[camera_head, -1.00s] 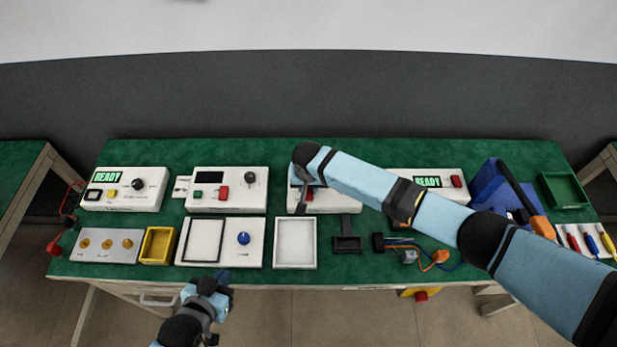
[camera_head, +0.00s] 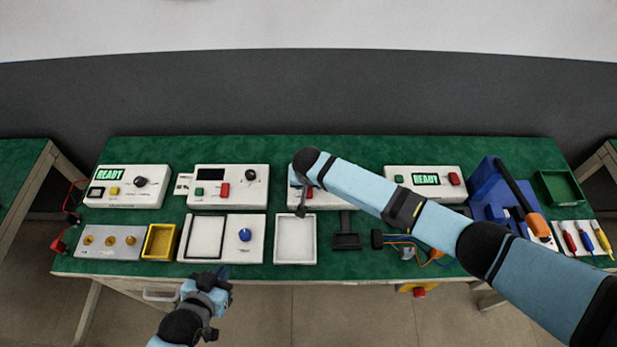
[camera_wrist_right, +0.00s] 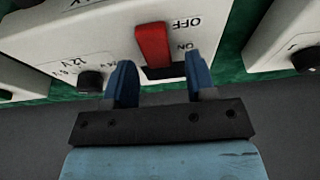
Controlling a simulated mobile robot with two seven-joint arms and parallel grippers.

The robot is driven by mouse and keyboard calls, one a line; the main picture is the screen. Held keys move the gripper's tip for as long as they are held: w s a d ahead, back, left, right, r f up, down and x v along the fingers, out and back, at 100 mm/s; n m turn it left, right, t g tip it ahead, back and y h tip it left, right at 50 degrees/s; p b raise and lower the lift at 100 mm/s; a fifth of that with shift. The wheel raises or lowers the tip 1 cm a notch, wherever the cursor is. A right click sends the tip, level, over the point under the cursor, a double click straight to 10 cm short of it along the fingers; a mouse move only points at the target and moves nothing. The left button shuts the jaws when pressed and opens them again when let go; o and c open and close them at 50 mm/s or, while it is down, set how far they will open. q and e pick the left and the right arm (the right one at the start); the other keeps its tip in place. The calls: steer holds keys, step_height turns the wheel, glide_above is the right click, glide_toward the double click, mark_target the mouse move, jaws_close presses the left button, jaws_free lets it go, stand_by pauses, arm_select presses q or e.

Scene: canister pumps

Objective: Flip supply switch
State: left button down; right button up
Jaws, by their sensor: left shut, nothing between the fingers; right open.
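The red supply switch (camera_wrist_right: 153,45) shows in the right wrist view on a white panel, with OFF and ON printed upside down beside it. My right gripper (camera_wrist_right: 160,72) is open. Its two blue fingers are on either side of the switch's ON end in this view; I cannot tell whether they touch it. In the head view my right arm hides much of the white supply box (camera_head: 335,200). My left gripper (camera_head: 218,274) is shut and empty, in front of the table's near edge.
Another white box with a dark display (camera_head: 230,184) stands left of the supply box. A white tray (camera_head: 295,261) lies in front of the supply box. A box reading READY (camera_head: 394,174) stands to the right, with a blue holder (camera_head: 487,185) beyond it.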

steer(key=v, duration=1.3)
steer(key=shift+r, duration=0.35)
